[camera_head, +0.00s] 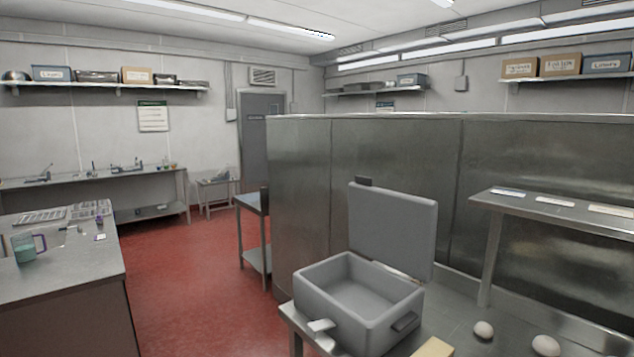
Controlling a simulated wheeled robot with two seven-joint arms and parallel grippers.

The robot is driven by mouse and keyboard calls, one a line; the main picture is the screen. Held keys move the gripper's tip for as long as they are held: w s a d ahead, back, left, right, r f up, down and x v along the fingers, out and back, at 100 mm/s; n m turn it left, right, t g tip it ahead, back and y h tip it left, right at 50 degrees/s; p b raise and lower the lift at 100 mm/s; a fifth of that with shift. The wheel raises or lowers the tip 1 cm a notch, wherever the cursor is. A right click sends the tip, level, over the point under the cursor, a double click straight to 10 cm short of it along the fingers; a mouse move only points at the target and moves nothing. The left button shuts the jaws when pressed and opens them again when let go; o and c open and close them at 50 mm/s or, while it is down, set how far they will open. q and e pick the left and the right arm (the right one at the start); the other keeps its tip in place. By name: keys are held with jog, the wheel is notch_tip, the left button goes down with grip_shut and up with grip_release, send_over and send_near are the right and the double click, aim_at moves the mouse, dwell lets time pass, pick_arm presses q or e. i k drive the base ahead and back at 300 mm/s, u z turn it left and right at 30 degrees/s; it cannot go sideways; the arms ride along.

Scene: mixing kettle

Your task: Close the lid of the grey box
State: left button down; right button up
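The grey box (325,296) stands on a metal table in the lower middle of the head view. Its lid (393,230) is open and stands upright, leaning slightly back, along the box's far right edge. The inside of the box shows and looks empty. A light grey tab (320,327) sticks out at the near left side, and a darker handle (405,322) is on the near right side. Neither of my grippers shows in the head view.
The box's metal table (468,316) also holds two whitish round objects (484,330) and a yellowish block (433,348) close to the box. A raised metal shelf (560,212) stands at right. A tall metal partition (300,200) is behind the lid. Red floor (190,290) is open at left.

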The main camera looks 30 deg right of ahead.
aim_at(396, 230)
jog(key=i, duration=2.9)
jog(key=z, duration=3.65)
